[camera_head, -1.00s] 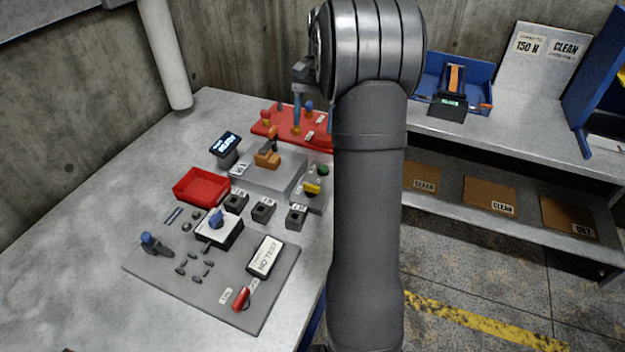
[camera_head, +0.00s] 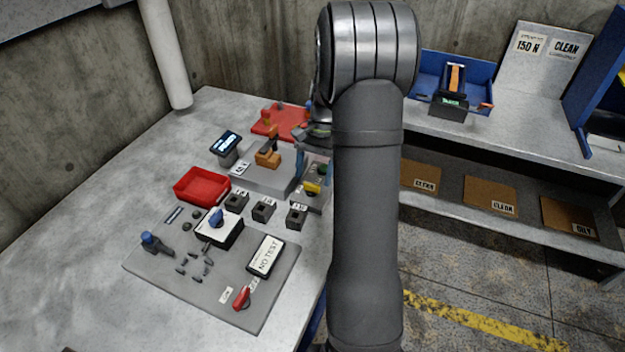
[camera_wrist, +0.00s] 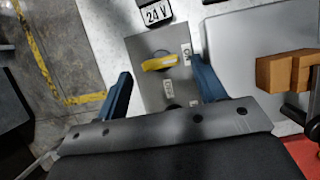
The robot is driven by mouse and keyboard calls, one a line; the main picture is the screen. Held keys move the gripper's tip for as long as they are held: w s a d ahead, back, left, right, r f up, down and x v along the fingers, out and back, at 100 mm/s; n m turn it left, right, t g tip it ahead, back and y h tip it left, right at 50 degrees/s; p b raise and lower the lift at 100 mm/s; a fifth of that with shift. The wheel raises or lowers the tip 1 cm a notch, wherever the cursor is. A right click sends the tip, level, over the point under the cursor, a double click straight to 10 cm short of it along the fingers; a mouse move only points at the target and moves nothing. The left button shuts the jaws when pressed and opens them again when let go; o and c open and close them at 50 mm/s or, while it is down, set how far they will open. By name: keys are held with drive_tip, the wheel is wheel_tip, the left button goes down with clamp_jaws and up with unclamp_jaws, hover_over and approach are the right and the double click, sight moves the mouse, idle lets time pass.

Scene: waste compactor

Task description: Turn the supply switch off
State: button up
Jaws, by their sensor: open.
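The likely supply switch is a yellow handle (camera_head: 312,187) on a grey panel at the right edge of the bench. In the wrist view the yellow handle (camera_wrist: 160,63) lies nearly crosswise on the grey panel (camera_wrist: 145,45), between two small labels too blurred to read. My gripper (camera_wrist: 163,87) is open and empty, its blue fingers spread either side of the panel, with the handle ahead of and between them. I see no contact with the handle. In the head view my arm hides part of the gripper, which hangs over the panel's far end.
A 24 V block (camera_wrist: 155,13) stands just beyond the panel. An orange clamp-like part (camera_head: 268,157) on a raised grey plate, a red tray (camera_head: 200,185) and a blue-knobbed box (camera_head: 220,228) are to the left. A red board (camera_head: 278,121) is behind.

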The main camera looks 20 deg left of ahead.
sight(312, 188)
drive_tip(key=shift+x, duration=1.3)
drive_tip(key=c, duration=1)
